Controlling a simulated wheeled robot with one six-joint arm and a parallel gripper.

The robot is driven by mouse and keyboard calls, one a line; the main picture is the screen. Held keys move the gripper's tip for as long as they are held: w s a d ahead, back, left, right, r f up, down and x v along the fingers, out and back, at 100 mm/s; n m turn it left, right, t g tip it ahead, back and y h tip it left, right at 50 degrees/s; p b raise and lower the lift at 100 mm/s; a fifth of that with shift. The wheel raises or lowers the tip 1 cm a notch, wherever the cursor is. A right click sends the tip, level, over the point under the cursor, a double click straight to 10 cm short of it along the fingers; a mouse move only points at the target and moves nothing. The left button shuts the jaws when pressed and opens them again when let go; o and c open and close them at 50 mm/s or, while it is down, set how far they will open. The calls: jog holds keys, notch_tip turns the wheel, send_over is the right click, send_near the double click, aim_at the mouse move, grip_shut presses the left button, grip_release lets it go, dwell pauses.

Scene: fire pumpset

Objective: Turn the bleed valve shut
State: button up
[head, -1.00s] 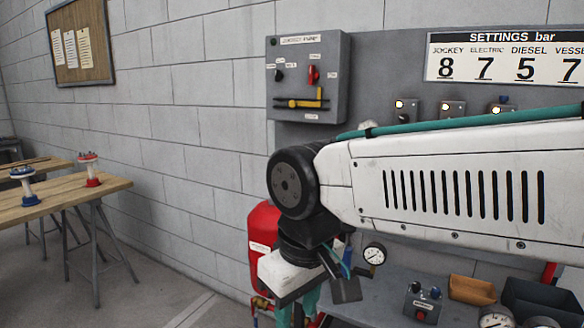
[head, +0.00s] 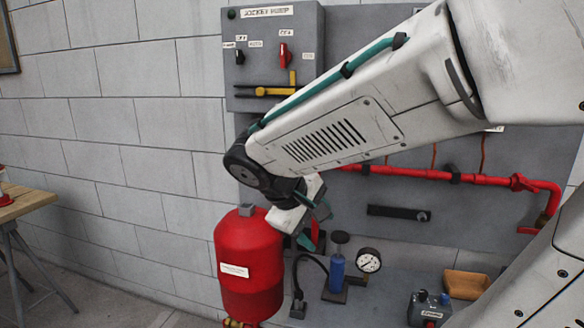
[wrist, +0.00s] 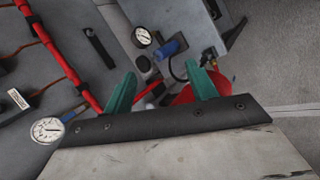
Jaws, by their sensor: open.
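I cannot tell for sure which part is the bleed valve. A brass fitting (head: 235,322) shows under the red vessel (head: 248,262) at the bottom edge of the head view. Another small brass fitting (wrist: 210,62) shows in the wrist view near the right fingertip, beside the bench edge. My gripper (wrist: 161,82) is open and empty, its teal fingers wide apart. In the head view my gripper (head: 318,212) hangs just right of the vessel's top, partly hidden by my wrist. A red part (head: 318,242) lies behind it.
A blue cylinder with a dark knob (head: 337,270) and a pressure gauge (head: 369,260) stand right of the vessel. A red pipe (head: 440,174) runs along the back panel. A jockey pump box (head: 268,55) hangs above. A wooden table (head: 25,202) is at far left.

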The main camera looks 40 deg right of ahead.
jog(key=w+d+n+t+h, duration=0.2)
jog(key=w+d+n+h, duration=0.1)
jog(key=w+d, duration=0.4)
jog(key=w+d+f+n+t+h, duration=0.1)
jog(key=w+d+n+t+h, duration=0.2)
jog(key=w+d, duration=0.4)
jog(key=w+d+n+t+h, duration=0.3)
jog(key=w+d+n, duration=0.2)
jog(key=w, duration=1.2)
jog(key=shift+d+f, duration=0.15)
jog(key=shift+d, duration=1.1)
jog(key=c, duration=1)
